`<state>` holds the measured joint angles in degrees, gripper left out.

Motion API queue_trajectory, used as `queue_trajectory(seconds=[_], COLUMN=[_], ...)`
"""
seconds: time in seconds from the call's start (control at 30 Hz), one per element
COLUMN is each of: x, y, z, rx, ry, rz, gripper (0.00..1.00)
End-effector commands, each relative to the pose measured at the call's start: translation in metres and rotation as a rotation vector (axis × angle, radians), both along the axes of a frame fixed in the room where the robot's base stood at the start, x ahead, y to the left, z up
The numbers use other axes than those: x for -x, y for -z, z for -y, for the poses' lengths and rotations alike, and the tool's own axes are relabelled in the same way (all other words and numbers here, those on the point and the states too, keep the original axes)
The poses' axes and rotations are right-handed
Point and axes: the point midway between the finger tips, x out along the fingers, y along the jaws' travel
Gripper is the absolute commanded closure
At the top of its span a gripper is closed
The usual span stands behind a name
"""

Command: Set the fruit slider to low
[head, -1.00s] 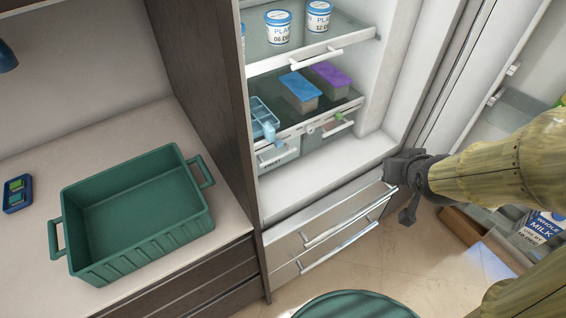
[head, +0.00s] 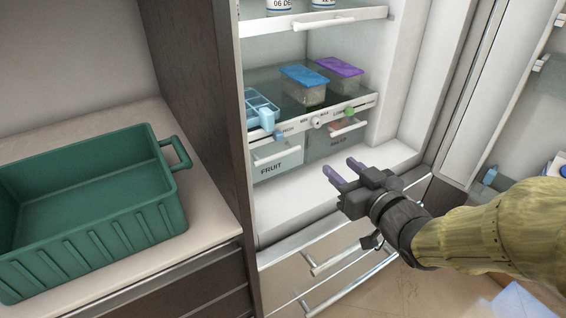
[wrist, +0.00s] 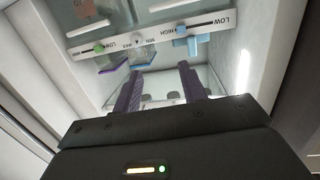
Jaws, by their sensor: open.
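The fruit slider is a light blue knob (head: 278,135) on the white control strip above the left drawer marked FRUIT (head: 272,168). In the wrist view, which looks turned over, the blue knob (wrist: 181,30) sits near the HIGH end of its dark slot. The LOW mark (wrist: 228,20) is at the slot's other end. My gripper (head: 344,170) is open and empty, in front of and to the right of the FRUIT drawer, below the strip. Its two purple fingers (wrist: 158,70) point toward the drawers and are apart from the knob.
A round MIN–MAX dial (head: 317,122) and a green slider knob (head: 349,111) share the strip. Blue-lidded (head: 304,78) and purple-lidded (head: 339,67) boxes and a light blue tray (head: 262,108) stand on the shelf above. A green crate (head: 110,235) stands on the left counter.

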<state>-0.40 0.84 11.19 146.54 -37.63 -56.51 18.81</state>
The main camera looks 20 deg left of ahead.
Motion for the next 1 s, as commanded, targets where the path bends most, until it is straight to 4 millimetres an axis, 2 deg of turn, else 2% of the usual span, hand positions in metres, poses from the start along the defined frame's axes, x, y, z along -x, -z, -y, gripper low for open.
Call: queue_trajectory(seconds=[0.03,0.17,0.67,0.93,1.0], x=[0.004,0.013,0.017,-0.001,-0.003], y=[0.019,0.024,0.021,0.022,0.016], z=[-0.006,-0.018,-0.026,-0.048,-0.048], rx=[-0.020,-0.064,-0.082,-0.084,-0.085], ry=[-0.031,-0.094,-0.125,-0.128,-0.126], rz=[0.020,0.055,0.070,0.070,0.065], gripper=[0.58,0.58,0.58,0.58,0.58])
